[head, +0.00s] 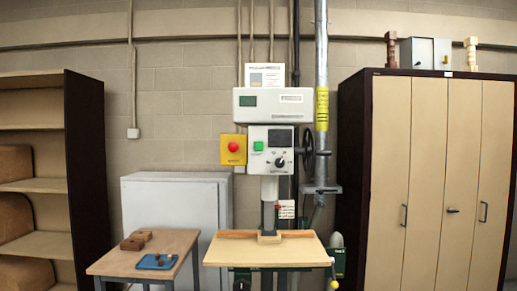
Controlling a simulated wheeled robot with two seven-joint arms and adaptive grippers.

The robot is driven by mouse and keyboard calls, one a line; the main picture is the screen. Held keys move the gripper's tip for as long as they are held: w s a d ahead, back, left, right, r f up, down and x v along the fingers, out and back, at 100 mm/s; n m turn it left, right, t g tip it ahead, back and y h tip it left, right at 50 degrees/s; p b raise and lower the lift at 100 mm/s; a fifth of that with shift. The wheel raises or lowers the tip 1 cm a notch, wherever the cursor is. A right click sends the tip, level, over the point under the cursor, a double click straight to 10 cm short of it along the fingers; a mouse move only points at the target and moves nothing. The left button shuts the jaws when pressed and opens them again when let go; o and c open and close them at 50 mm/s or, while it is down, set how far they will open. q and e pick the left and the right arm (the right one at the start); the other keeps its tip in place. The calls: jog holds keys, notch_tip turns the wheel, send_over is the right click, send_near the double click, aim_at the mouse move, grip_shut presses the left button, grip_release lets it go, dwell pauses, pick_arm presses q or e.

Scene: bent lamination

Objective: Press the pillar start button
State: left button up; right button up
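The pillar drill (274,105) stands against the wall in the middle of the head view. A red mushroom button (233,147) sits on a yellow box just left of the panel. I cannot read which button is labelled start. Neither of my grippers shows in the head view, and nothing covers the panel.
A wooden board (266,252) lies on the drill's table. A small side table (112,262) at its left holds wooden blocks (136,240) and a blue tray (143,263). A grey cabinet (172,200) stands behind. Shelves (88,150) are left, a tall cupboard (425,150) right.

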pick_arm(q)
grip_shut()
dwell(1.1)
